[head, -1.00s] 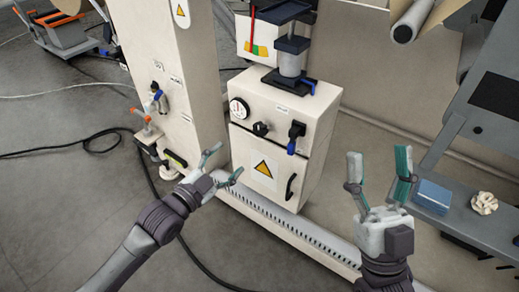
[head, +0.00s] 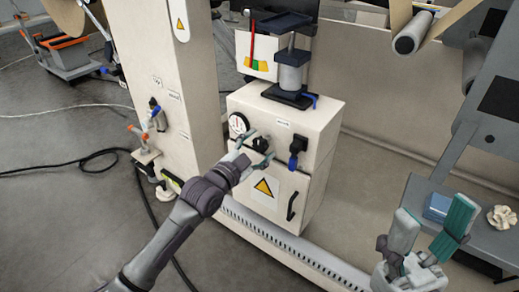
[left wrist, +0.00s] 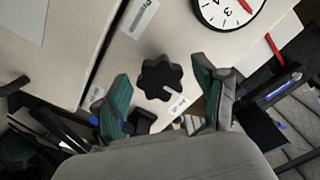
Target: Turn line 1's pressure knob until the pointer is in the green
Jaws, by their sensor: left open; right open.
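A black lobed knob (head: 261,143) sits on the front of the cream cabinet; in the left wrist view the knob (left wrist: 158,77) shows a white mark on its lower right. A round white gauge (head: 238,124) is to its upper left; the left wrist view shows part of the gauge (left wrist: 229,9) with red on its dial, and I cannot make out its pointer or any green. My left gripper (head: 255,150) is open at the knob, its fingers on either side; contact cannot be told. My right gripper (head: 430,232) is open and empty at the lower right.
A black valve with a blue handle (head: 297,148) is just right of the knob. A warning-signed door (head: 280,190) is below. A grey shelf (head: 430,187) holds a blue box (head: 437,207) at right.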

